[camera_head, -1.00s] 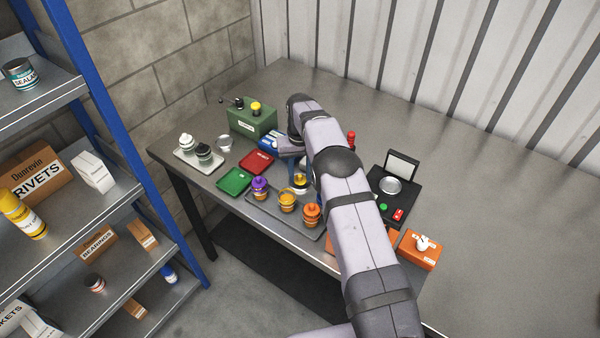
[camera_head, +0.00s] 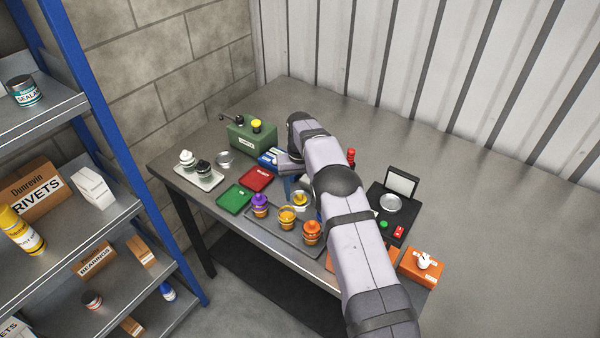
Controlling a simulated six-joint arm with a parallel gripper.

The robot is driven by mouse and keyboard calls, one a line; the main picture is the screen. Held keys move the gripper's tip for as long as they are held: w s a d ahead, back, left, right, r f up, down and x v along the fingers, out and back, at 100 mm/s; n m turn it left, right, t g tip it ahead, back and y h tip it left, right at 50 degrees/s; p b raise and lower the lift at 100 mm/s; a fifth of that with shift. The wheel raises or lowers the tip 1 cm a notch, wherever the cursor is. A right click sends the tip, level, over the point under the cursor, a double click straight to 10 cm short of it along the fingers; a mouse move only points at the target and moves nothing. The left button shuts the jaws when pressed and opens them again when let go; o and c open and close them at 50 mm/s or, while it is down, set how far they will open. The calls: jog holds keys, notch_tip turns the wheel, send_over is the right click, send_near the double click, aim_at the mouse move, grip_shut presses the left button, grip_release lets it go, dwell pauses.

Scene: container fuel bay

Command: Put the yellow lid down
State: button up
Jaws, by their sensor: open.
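A small yellow lid with a knob (camera_head: 299,198) sits low at the back of the grey tray (camera_head: 262,223), over something pale and round; I cannot tell exactly what it rests on. My gripper (camera_head: 302,195) is around it, mostly hidden by my wrist and forearm. Blue finger parts show on either side of the lid, and the jaws look open. A yellow jar (camera_head: 287,217) stands in the tray just in front of the lid. A purple jar (camera_head: 260,206) stands to its left and an orange jar (camera_head: 311,233) to its right.
Left of the tray are a green tray (camera_head: 234,200), a red tray (camera_head: 257,179) and a pale tray (camera_head: 205,182) with two jars. A green box (camera_head: 251,138) stands behind. A black scale (camera_head: 376,207) and orange box (camera_head: 421,267) are right of my arm. The table's right side is clear.

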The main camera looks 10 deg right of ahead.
aim_at(300, 195)
notch_tip(300, 195, up, 13)
jog(key=b, duration=0.1)
jog(key=shift+f+b, duration=0.2)
jog(key=shift+b, duration=0.1)
dwell(0.5)
jog(key=s+d+r+p, duration=0.1)
jog(key=s+r+p, duration=0.4)
jog(key=s, duration=0.8)
jog(key=s+d+f+p, duration=0.1)
jog(key=s+f, duration=0.1)
jog(key=s, duration=2.2)
jog(key=shift+f, duration=0.15)
